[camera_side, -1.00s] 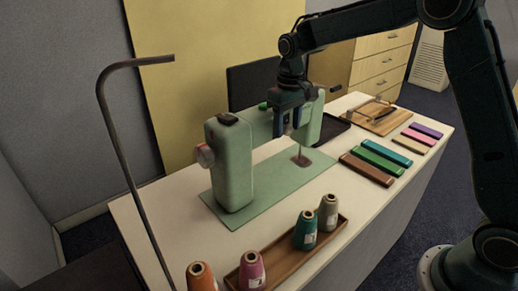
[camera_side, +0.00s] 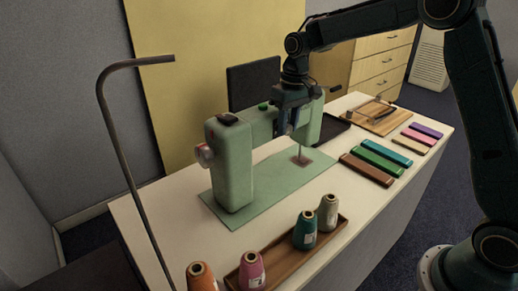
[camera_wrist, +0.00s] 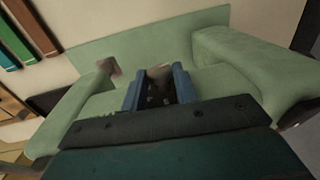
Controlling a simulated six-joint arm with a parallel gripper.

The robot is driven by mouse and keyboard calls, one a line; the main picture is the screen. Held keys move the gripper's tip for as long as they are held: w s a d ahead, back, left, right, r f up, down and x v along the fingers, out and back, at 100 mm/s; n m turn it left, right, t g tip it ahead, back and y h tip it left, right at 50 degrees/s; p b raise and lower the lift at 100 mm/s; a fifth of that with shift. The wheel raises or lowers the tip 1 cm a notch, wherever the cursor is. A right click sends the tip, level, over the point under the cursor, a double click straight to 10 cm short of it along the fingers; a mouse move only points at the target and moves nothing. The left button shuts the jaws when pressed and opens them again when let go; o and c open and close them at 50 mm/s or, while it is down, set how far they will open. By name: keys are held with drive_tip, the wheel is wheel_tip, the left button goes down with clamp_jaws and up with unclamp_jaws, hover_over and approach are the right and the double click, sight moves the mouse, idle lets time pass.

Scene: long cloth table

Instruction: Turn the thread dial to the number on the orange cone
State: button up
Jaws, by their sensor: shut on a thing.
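The pale green sewing machine (camera_side: 232,170) stands on its green base plate (camera_side: 262,195). My gripper (camera_side: 287,126) is at the front of the machine's upper arm. In the wrist view, my gripper (camera_wrist: 160,88) has its two blue fingers on either side of a pale round piece (camera_wrist: 159,72), which looks like the thread dial; its number marks cannot be read. The gripper is shut on it. The orange cone (camera_side: 201,277) stands at the bottom of the side view, left of the tray; the number on its label is too small to read.
A wooden tray (camera_side: 290,262) holds pink (camera_side: 251,270), teal (camera_side: 305,230) and beige (camera_side: 328,212) cones. Several coloured strips (camera_side: 366,168) lie right of the machine. A bent metal rod (camera_side: 118,140) rises at the left. The white table is clear between base plate and tray.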

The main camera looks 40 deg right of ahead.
drive_tip(key=shift+d+y, duration=0.15)
drive_tip(key=shift+y, duration=0.75)
drive_tip(key=o, duration=1)
drive_tip(key=shift+c, duration=0.2)
drive_tip(key=v, duration=0.7)
drive_tip(key=shift+r, duration=0.15)
